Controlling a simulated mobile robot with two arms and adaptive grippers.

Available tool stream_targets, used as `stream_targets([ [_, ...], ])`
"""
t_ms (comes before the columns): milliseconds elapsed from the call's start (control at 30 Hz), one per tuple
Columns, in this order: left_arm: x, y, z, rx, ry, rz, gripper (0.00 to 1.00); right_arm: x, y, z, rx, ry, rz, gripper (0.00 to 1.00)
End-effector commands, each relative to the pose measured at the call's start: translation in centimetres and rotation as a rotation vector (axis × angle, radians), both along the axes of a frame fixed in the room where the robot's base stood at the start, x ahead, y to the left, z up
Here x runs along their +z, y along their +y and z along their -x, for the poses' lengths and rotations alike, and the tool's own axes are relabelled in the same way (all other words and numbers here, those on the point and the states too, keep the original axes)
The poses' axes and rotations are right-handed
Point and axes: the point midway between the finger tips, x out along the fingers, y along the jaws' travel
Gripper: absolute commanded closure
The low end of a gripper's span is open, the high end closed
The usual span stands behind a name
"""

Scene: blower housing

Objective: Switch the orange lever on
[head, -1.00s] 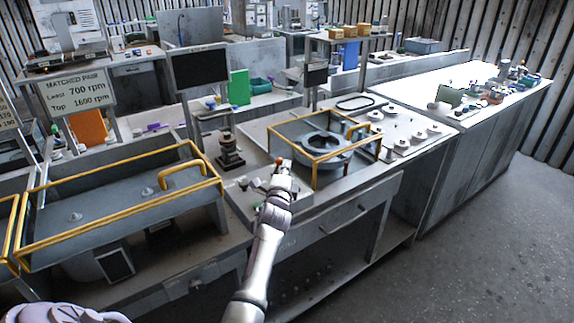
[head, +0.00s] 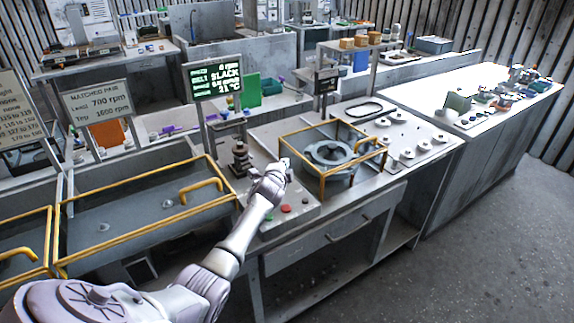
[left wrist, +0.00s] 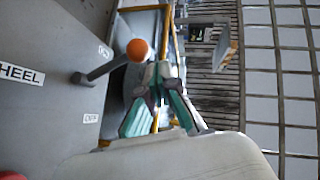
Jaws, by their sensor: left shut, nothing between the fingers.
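The orange lever (left wrist: 137,50), a dark rod with an orange ball tip, shows in the left wrist view. It rises from a grey panel and leans toward the upper of two small white labels (left wrist: 104,50); I cannot read these surely. My left gripper (left wrist: 163,74) is shut and empty, its fingertips close beside the ball; I cannot tell if they touch. In the head view my left gripper (head: 284,164) is over the control panel (head: 290,222) and the lever does not show, apparently hidden by it. My right gripper is not in view.
A yellow-framed blower housing (head: 328,152) stands right of my left gripper. A red button (head: 286,208) lies below it. A yellow-railed tray (head: 150,205) is at left. Open floor is at right.

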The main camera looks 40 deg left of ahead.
Motion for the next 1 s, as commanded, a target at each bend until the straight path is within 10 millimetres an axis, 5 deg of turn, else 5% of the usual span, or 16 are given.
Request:
stream_targets([
  [1000, 0.36, 1.11, -0.55, 0.000, -0.001, -0.003, 1.00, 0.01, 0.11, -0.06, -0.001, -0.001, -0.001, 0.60],
])
